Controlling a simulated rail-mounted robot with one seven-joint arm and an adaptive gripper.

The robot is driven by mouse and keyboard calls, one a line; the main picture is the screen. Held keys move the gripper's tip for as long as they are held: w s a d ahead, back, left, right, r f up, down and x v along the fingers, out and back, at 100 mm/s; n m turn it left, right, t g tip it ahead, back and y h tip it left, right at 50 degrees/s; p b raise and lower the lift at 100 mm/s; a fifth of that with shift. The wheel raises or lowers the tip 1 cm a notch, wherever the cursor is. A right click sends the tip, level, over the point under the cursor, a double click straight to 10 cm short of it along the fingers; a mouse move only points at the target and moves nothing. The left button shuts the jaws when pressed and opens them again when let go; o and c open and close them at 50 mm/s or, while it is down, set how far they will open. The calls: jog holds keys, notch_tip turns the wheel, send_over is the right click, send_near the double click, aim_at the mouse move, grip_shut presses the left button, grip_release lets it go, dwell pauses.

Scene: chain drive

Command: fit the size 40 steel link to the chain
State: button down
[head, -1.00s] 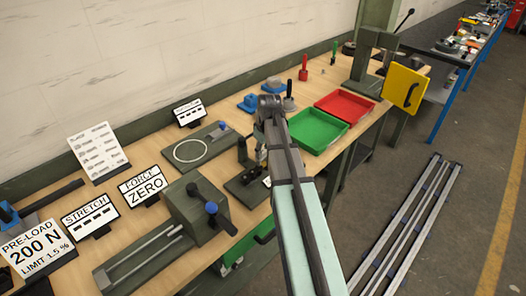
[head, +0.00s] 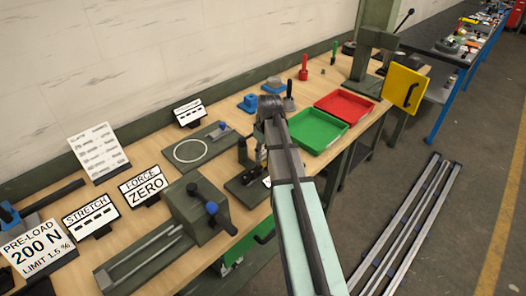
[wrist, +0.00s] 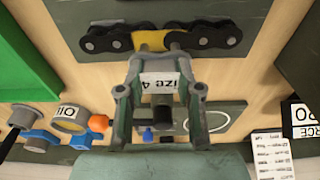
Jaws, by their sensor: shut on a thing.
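A black roller chain (wrist: 215,37) lies across a dark green plate (wrist: 75,15) at the top of the wrist view, with dark links on both sides of a yellow piece (wrist: 150,41). My gripper (wrist: 157,56) is shut with its fingertips at the chain, beside the yellow piece. The size 40 steel link between the fingertips is mostly hidden, and I cannot tell if it is seated. A white label reading "ize 4" (wrist: 160,80) shows between the fingers. In the head view my arm hides most of the gripper, above the small dark fixture (head: 237,187).
A green tray (head: 317,142) and a red tray (head: 345,106) stand to the right. A board with a pale ring (head: 190,151) lies behind the fixture. A vise-like block (head: 195,208) and the FORCE ZERO sign (head: 146,186) stand left. Blue stands (head: 248,103) are behind.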

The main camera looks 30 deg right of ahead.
aim_at(263, 159)
jog(key=shift+f+b, duration=1)
jog(key=shift+f, duration=1.3)
jog(key=c, duration=0.7)
grip_release()
jog(key=shift+r, duration=0.1)
notch_tip(263, 159, up, 12)
jog(key=s, duration=0.1)
jog(key=shift+s+d, duration=0.2)
jog(key=shift+d, duration=0.05)
